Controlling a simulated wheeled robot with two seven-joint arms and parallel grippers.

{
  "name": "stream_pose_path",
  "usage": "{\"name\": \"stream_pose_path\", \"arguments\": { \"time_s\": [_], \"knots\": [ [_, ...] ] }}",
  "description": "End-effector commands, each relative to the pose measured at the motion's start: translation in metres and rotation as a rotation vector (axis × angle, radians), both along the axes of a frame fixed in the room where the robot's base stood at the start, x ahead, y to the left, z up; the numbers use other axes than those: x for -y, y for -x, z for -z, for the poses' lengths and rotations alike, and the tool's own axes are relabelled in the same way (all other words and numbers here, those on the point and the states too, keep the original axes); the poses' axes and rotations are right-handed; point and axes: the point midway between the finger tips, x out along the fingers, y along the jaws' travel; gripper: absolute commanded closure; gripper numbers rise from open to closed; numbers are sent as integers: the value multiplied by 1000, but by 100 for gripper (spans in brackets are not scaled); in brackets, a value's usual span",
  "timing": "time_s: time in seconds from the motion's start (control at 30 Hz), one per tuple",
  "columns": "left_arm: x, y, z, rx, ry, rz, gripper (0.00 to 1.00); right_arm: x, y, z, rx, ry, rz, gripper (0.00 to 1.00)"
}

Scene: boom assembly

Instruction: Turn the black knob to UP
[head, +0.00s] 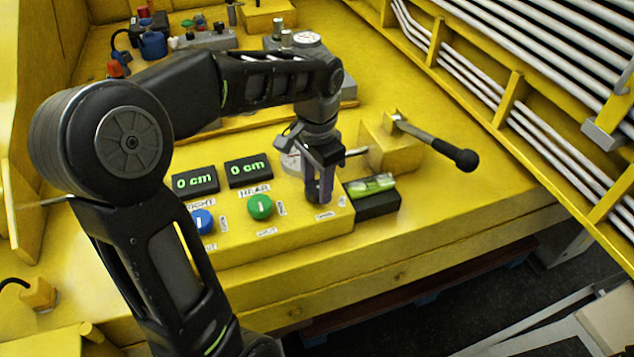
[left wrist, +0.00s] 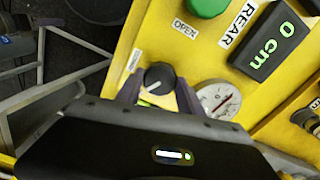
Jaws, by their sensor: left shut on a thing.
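The black knob (left wrist: 158,76) shows in the left wrist view on the yellow control panel (head: 240,232). A light pointer mark on it is visible. My left gripper (left wrist: 158,92) is shut on the knob, one finger on each side of it. In the head view my left gripper (head: 319,190) reaches down to the right part of the panel, and its fingers hide the knob. Small labels lie beside the knob, but I cannot read them. My right gripper is in neither view.
A green knob (head: 260,206), a blue knob (head: 203,221) and two "0 cm" displays (head: 248,171) are left of my gripper. A round gauge (left wrist: 218,100) is close by. A black-handled lever (head: 436,143) and a box with a green level (head: 371,187) are to the right.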

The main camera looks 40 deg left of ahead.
Motion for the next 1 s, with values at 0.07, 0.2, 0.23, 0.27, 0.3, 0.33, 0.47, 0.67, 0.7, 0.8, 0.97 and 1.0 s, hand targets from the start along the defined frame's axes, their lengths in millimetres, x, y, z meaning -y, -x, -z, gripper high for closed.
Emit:
{"name": "stream_pose_path", "arguments": {
  "time_s": [0.07, 0.2, 0.23, 0.27, 0.3, 0.33, 0.47, 0.67, 0.7, 0.8, 0.97, 1.0],
  "knots": [
    [0, 0, -1, 3, -1, -12, 96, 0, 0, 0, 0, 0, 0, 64],
    [0, 0, -1, 2, 0, -22, 96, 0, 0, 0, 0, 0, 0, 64],
    [0, 0, -1, 2, 0, -23, 96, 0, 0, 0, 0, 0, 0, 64],
    [0, 0, -1, 2, 0, -23, 96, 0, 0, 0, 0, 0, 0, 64],
    [0, -1, -1, 2, 0, -23, 96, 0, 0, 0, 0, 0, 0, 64],
    [0, 0, -1, 2, 0, -23, 96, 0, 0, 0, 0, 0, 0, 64],
    [0, -1, -1, 2, 0, -22, 96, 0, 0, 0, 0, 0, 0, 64],
    [0, 0, -1, 1, -1, -21, 40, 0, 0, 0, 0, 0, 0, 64],
    [0, 0, 0, 1, -1, -21, 37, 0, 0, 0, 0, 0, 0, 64],
    [0, 0, 0, 1, 0, -20, 34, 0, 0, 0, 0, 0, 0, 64],
    [0, 0, 0, 0, 0, -20, 34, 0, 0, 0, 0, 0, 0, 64],
    [0, 0, -1, 1, 0, -20, 34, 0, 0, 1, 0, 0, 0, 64]
  ]
}}
